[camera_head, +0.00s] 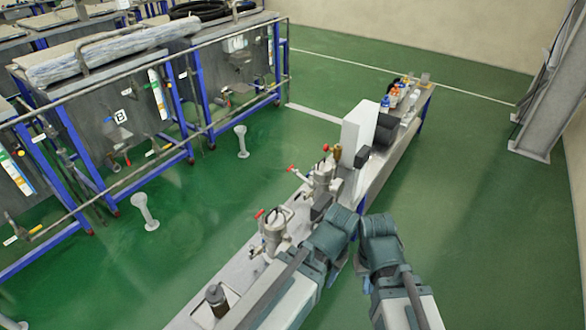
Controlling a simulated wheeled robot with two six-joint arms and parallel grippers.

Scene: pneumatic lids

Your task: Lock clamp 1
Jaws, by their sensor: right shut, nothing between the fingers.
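Two metal vessels with lids stand on the long bench, a nearer one (275,232) and a farther one (322,180). Each has a small red-tipped fitting on its left side. Clamp 1 cannot be told apart at this size. My two teal arms come in from the bottom, to the right of the vessels. My right gripper (361,268) is small and partly hidden by my arms; it is shut and empty, apart from both vessels. My left arm lies close beside the nearer vessel, and its gripper's fingers cannot be made out.
A dark bottle (217,300) stands on the bench's near end. A white panel (357,130) and dark boxes stand farther along, with several small bottles at the far end. Blue-framed tanks (125,120) line the left. Green floor (470,190) is clear on the right.

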